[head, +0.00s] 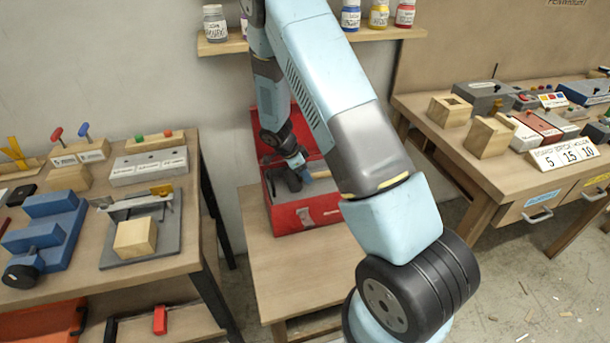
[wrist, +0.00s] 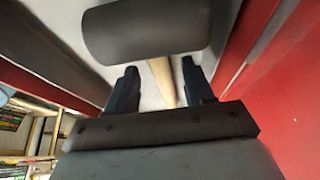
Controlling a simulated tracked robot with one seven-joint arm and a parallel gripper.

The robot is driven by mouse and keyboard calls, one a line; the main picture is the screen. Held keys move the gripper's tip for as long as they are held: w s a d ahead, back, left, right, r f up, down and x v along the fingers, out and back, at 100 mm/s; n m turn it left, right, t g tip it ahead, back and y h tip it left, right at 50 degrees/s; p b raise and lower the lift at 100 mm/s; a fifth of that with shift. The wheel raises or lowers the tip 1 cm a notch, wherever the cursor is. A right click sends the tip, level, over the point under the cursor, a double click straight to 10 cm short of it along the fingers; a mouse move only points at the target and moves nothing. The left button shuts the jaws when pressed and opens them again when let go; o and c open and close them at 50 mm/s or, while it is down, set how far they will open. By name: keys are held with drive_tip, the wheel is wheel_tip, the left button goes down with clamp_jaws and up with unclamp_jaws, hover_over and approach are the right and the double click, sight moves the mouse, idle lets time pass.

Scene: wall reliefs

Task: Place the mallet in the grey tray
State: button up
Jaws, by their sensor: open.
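The mallet shows in the wrist view, with a dark grey cylindrical head (wrist: 145,30) and a pale wooden handle (wrist: 162,84). My gripper (wrist: 159,66) is open, with one dark finger on each side of the handle, close to the head. I cannot tell whether a finger touches it. The mallet is over or on a pale grey surface (wrist: 205,62) between red walls. In the head view my gripper (head: 300,165) reaches into an open red toolbox (head: 312,213) with a grey interior. I cannot tell whether that grey surface is the grey tray.
The toolbox stands on a low wooden table (head: 305,270), whose front is clear. A workbench at left holds a blue vise (head: 45,230) and a wood block (head: 135,238). A bench at right (head: 470,160) holds blocks and signs. A shelf with jars (head: 380,35) is above.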

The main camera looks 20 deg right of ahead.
drive_tip(key=v, duration=0.9)
drive_tip(key=shift+a+r, duration=0.2)
drive_tip(key=shift+r, duration=0.15)
drive_tip(key=s+d+r+n+t+y, duration=0.15)
drive_tip(key=s+r+n, duration=0.35)
drive_tip(key=r, duration=0.7)
drive_tip(key=s+d+r+n+t+y, duration=0.1)
drive_tip(key=s+d+r+n+y, duration=0.15)
drive_tip(key=s+r, duration=0.7)
drive_tip(key=s+r+n+t, duration=0.1)
drive_tip(key=s+r+n, duration=0.4)
drive_tip(key=s, duration=0.4)
drive_tip(key=s+r+n+t+y, duration=0.1)
drive_tip(key=s+r+n+t, duration=0.1)
drive_tip(key=s+r+n, duration=0.3)
drive_tip(key=s+r, duration=0.3)
drive_tip(key=s, duration=0.1)
drive_tip(key=shift+s+d, duration=0.25)
drive_tip(key=shift+n, duration=0.25)
